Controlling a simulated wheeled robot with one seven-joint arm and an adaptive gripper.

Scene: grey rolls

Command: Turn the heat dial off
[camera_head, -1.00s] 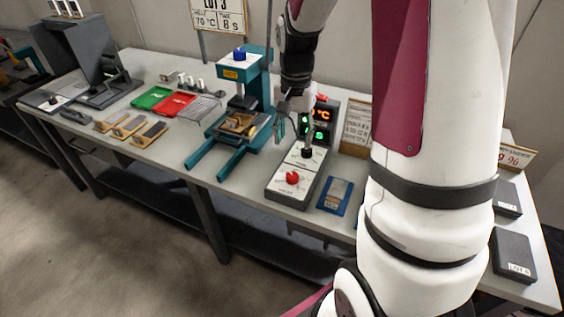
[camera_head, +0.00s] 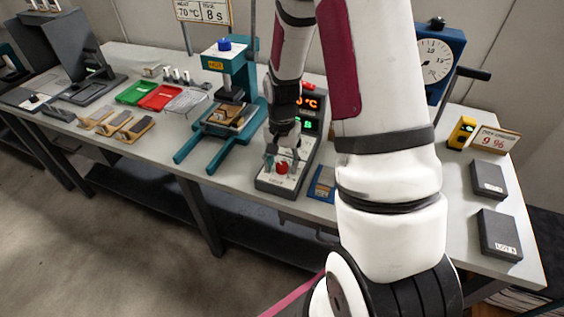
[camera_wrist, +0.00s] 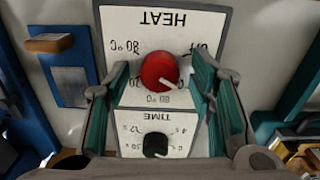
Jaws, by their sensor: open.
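The red heat dial (camera_wrist: 158,70) sits on a white panel (camera_wrist: 120,20) marked HEAT, upside down in the wrist view. Its white pointer mark aims to the lower right there, away from the "off" label at the upper right. My gripper (camera_wrist: 160,76) is open, with one teal finger on each side of the dial. I cannot tell whether a finger touches it. In the head view the dial (camera_head: 282,168) shows just in front of my gripper (camera_head: 278,155), which hides part of the control box. The black TIME dial (camera_wrist: 155,145) is lower in the wrist view.
A teal press (camera_head: 228,100) stands left of the control box. Red (camera_head: 160,97) and green trays (camera_head: 135,92) are farther left. Dark boxes (camera_head: 499,233) lie at the right end.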

